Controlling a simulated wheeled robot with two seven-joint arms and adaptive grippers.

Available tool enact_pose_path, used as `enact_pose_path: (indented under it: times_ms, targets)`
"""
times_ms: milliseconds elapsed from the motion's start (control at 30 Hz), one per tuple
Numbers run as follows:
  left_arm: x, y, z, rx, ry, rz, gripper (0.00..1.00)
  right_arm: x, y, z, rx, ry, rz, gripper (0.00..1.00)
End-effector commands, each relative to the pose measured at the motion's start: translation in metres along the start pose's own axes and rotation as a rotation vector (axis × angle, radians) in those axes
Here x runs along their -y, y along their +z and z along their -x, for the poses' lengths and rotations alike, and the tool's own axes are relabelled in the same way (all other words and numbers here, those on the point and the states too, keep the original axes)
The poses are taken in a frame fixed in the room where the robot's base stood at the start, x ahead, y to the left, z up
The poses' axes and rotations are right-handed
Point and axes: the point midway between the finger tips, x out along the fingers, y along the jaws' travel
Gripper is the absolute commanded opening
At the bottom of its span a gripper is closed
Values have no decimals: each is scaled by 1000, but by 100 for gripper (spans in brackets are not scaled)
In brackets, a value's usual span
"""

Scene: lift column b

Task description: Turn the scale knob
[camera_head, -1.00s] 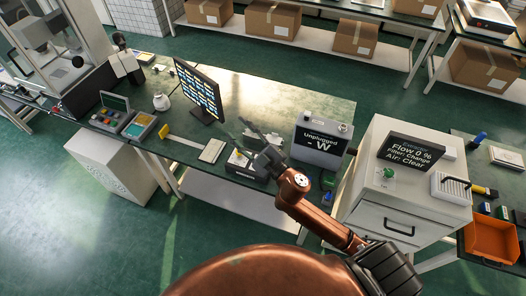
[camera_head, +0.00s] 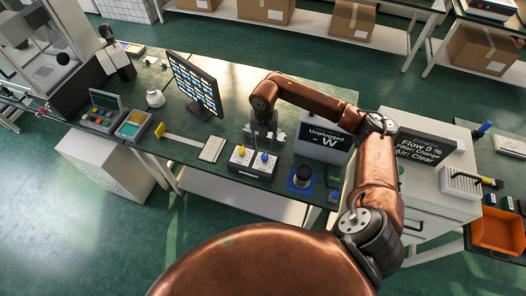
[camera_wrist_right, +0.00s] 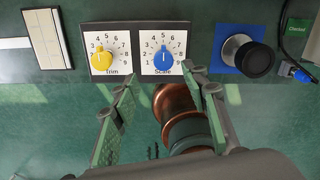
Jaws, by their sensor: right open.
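The blue scale knob (camera_wrist_right: 163,57) sits on a white numbered dial marked "Scale" in the right wrist view; its light pointer line looks about upright. In the head view it is the blue knob (camera_head: 265,158) on a small dark-edged box. The yellow trim knob (camera_wrist_right: 102,59) is on the dial to its left. My right gripper (camera_wrist_right: 164,82) is open and empty, its fingers spread below the dials in the wrist view, apart from the blue knob. In the head view the right gripper (camera_head: 262,137) hangs just behind the knob box. My left gripper is not in view.
A black round knob on a blue plate (camera_head: 301,178) stands right of the box. A grey unit reading "Unplugged" (camera_head: 321,146) is close behind it. A white pad (camera_head: 212,149) and monitor (camera_head: 194,85) are to the left.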

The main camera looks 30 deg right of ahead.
Motion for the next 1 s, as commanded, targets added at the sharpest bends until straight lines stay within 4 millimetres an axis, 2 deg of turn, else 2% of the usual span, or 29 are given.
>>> enact_pose_path:
  times_ms: [300,500,867,1000]
  targets:
    - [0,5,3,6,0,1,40,7,-1,-47,-4,-5,-10,41]
    - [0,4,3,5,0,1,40,5,-1,-69,-3,-3,-6,41]
    - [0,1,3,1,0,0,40,4,-1,-76,-2,-3,-3,41]
    - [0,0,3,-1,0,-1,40,4,-1,-75,-2,-3,-3,32]
